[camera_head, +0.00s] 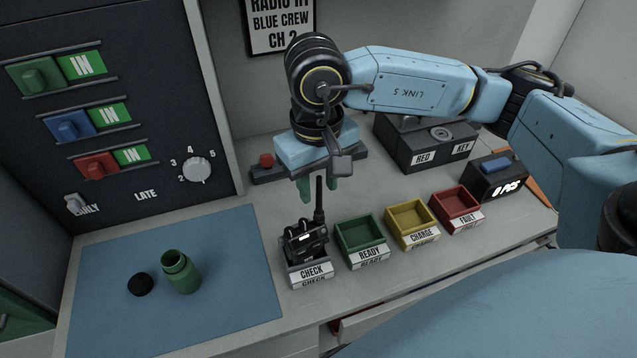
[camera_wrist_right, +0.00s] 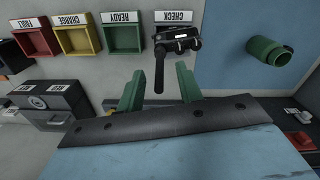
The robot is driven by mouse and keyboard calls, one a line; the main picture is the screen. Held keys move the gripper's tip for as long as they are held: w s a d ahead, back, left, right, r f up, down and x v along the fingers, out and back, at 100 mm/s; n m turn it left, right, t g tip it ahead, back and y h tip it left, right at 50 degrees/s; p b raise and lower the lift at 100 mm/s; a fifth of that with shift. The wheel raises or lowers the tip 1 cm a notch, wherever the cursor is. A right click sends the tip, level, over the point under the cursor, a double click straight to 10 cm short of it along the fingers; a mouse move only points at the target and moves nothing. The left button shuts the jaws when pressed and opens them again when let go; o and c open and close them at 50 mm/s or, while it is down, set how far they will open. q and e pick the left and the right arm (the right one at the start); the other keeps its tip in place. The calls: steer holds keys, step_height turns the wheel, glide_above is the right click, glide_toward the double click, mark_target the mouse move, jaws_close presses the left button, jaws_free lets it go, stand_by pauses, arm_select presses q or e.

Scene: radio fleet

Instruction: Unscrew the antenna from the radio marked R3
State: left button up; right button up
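A black radio (camera_head: 303,243) stands in the grey CHECK tray (camera_head: 311,272), its thick black antenna (camera_head: 319,212) pointing up. I cannot read an R3 mark on it. My right gripper (camera_head: 318,190) points down above the radio, its two green fingers apart near the antenna's upper part. In the right wrist view, the antenna (camera_wrist_right: 159,75) shows between the open fingers (camera_wrist_right: 158,88), with clear space on both sides; I cannot tell its exact depth between them. The radio (camera_wrist_right: 180,45) lies beyond the fingertips there. My left gripper is not in view.
Empty green READY (camera_head: 361,240), yellow CHARGE (camera_head: 411,224) and red FAULT (camera_head: 456,208) trays stand right of the radio. A dark key box (camera_head: 425,150) is behind.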

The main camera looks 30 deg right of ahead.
steer(key=shift+f, duration=0.85)
steer(key=shift+c, duration=0.3)
jaws_close()
steer(key=shift+f+n+b, duration=0.1)
steer(key=shift+n+b, duration=1.2)
steer(key=shift+b, duration=0.35)
jaws_free()
steer(key=shift+r, duration=0.2)
step_height(320, 180, up, 13)
steer(key=shift+a+r, duration=0.1)
steer(key=shift+r, duration=0.05)
